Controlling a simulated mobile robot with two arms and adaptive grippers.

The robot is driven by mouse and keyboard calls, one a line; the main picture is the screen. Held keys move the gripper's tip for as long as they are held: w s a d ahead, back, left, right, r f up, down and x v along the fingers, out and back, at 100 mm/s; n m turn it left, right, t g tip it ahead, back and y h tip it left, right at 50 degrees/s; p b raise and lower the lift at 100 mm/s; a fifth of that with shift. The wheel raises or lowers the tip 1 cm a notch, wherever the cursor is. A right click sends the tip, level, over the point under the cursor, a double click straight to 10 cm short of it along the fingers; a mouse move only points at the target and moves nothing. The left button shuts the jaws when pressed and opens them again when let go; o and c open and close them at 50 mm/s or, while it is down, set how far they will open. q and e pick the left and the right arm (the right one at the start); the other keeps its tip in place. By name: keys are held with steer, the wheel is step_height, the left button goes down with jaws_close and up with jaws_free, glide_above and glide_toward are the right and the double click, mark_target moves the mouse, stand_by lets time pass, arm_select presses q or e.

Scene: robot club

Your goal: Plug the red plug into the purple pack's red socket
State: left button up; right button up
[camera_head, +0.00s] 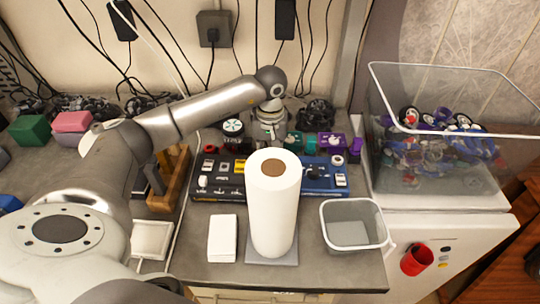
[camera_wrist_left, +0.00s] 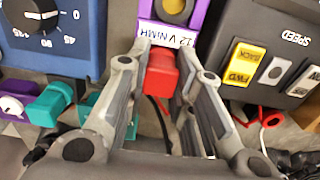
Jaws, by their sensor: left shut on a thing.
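My left gripper (camera_wrist_left: 158,92) is shut on the red plug (camera_wrist_left: 160,76), which sits between its two fingers in the left wrist view. A purple pack (camera_wrist_left: 200,12) with a white "12 V NiMH" label is just beyond the plug at the top. The plug's far end is at the pack's labelled edge; I cannot tell whether it touches or has entered anything. The red socket is not visible. In the head view the left gripper (camera_head: 269,138) points down behind the paper roll, which hides the pack and plug. My right gripper is not in view.
A blue dial unit (camera_wrist_left: 45,35) and a black switch box (camera_wrist_left: 265,55) flank the pack. Teal plugs (camera_wrist_left: 50,104) and a red ring (camera_wrist_left: 272,118) lie nearby. The paper roll (camera_head: 272,215), grey bin (camera_head: 352,236) and white cards (camera_head: 222,238) occupy the front bench.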

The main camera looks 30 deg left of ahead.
arm_select(q)
steer(key=o, duration=1)
steer(key=shift+f, duration=0.1)
steer(key=shift+o, duration=0.2)
step_height(320, 180, up, 12)
